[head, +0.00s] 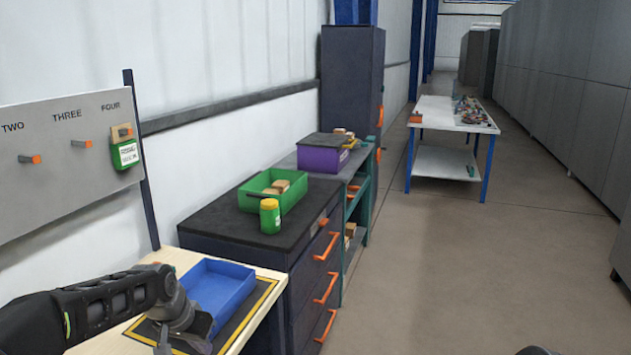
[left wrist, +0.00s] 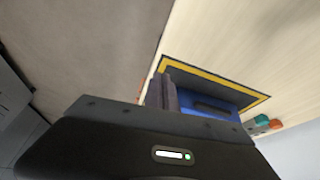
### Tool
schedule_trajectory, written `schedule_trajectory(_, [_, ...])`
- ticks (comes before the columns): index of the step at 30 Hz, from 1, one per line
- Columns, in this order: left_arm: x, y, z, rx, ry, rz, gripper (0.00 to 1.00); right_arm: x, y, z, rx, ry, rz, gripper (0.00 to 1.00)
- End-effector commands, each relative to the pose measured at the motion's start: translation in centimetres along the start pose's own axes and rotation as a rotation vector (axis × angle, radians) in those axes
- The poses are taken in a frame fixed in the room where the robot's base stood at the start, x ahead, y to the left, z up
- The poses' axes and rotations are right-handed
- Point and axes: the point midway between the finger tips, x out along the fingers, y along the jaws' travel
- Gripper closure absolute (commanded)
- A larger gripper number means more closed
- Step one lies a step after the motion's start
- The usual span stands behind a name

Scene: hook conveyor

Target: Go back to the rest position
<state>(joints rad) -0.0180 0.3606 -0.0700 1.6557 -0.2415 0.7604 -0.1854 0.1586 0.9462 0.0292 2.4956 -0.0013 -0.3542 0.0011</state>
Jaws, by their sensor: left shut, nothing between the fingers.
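My left arm reaches in from the left in the head view. My left gripper (head: 198,338) is low over the near edge of a blue tray (head: 218,288), shut and empty. In the left wrist view its closed fingers (left wrist: 163,93) stand in front of the blue tray (left wrist: 215,103), hiding part of it. The tray sits on a dark mat with a yellow border (head: 262,300) on a light wooden table (head: 98,345).
A grey hook board (head: 60,175) stands behind the table, with a green pack (head: 125,154) on hook FOUR. Open floor (head: 450,280) lies to the right.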

Motion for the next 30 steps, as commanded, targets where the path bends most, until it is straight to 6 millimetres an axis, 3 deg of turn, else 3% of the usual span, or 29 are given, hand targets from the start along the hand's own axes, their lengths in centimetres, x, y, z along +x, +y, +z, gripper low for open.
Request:
schedule_trajectory(5, [9.1, 5.4, 3.7, -0.093, 0.062, 0.084, 1.00, 0.0, 0.0, 0.0, 0.000, 0.000, 0.000, 0.64])
schedule_trajectory(8, [14.2, 9.1, 8.2, -0.177, 0.072, 0.132, 1.00, 0.0, 0.0, 0.0, 0.000, 0.000, 0.000, 0.64])
schedule_trajectory(12, [19.1, 13.9, 17.1, -0.297, 0.032, 0.178, 1.00, 0.0, 0.0, 0.0, 0.000, 0.000, 0.000, 0.64])
schedule_trajectory(15, [20.8, 17.0, 24.2, -0.366, -0.035, 0.199, 1.00, 0.0, 0.0, 0.0, 0.000, 0.000, 0.000, 0.64])
schedule_trajectory(18, [21.0, 19.5, 30.5, -0.405, -0.124, 0.214, 1.00, 0.0, 0.0, 0.0, 0.000, 0.000, 0.000, 0.64])
schedule_trajectory(21, [20.6, 21.3, 35.0, -0.417, -0.214, 0.233, 1.00, 0.0, 0.0, 0.0, 0.000, 0.000, 0.000, 0.64])
schedule_trajectory(25, [20.4, 22.6, 38.1, -0.425, -0.284, 0.250, 1.00, 0.0, 0.0, 0.0, 0.000, 0.000, 0.000, 0.64])
schedule_trajectory(30, [20.6, 22.7, 38.7, -0.435, -0.298, 0.251, 1.00, 0.0, 0.0, 0.0, 0.000, 0.000, 0.000, 0.64])
